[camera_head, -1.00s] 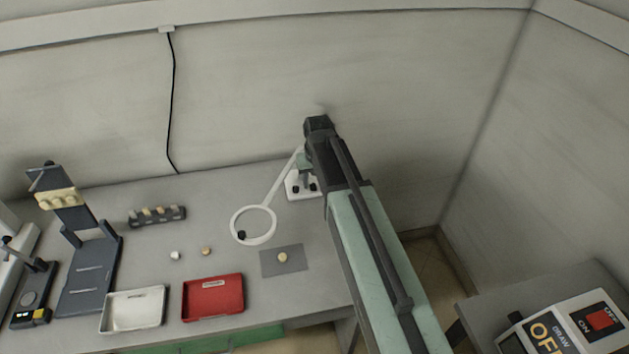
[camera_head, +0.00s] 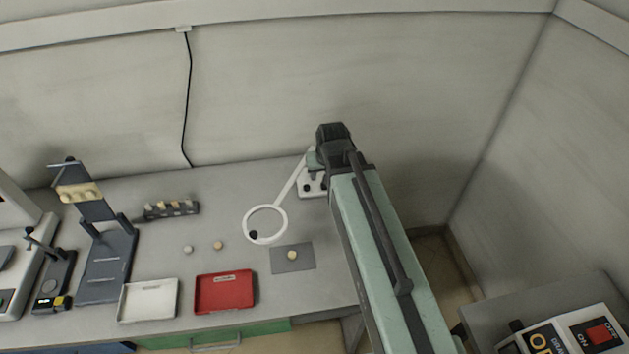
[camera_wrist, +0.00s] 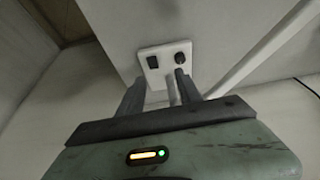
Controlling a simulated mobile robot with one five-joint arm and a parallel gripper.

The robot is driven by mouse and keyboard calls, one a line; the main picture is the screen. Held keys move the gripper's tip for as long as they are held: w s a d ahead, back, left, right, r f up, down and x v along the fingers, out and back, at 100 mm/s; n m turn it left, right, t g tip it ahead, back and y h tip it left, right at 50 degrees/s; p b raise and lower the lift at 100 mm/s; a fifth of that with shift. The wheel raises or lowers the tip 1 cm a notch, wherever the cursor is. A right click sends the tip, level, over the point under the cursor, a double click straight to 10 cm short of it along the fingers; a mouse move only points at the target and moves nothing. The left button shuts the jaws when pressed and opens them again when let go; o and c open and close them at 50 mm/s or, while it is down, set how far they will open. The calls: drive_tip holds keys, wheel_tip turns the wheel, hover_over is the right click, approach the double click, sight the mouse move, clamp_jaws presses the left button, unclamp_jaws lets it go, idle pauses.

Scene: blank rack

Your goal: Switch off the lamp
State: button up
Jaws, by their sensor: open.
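The lamp has a white ring head (camera_head: 265,225) over the bench and a thin white arm rising to the right. Its white base (camera_head: 312,188) stands at the back right of the bench, partly hidden by my arm. In the wrist view, the base plate (camera_wrist: 166,50) carries two dark controls, a squarish one (camera_wrist: 153,62) at left and a rounder one (camera_wrist: 180,58) at right. My gripper (camera_wrist: 160,80) is open, its two fingers reaching toward the plate, with the right fingertip close to the rounder control. Contact cannot be told. A grey post shows between the fingers.
A red tray (camera_head: 225,292), a white tray (camera_head: 149,300) and a grey mat (camera_head: 293,259) with a small round piece lie on the bench. A control box with a red switch (camera_head: 598,333) is at lower right. Walls close off the back and right.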

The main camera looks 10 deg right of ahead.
sight(324, 187)
drive_tip(key=b+x, duration=0.2)
drive_tip(key=x, duration=0.1)
drive_tip(key=d+b+x, duration=0.1)
drive_tip(key=b+x, duration=0.1)
drive_tip(key=b, duration=0.1)
drive_tip(key=b+x, duration=0.2)
drive_tip(key=x, duration=0.1)
drive_tip(key=shift+s+d+f+b, duration=0.25)
drive_tip(key=shift+f+b, duration=0.1)
drive_tip(key=shift+f, duration=0.1)
drive_tip(key=shift+r, duration=0.15)
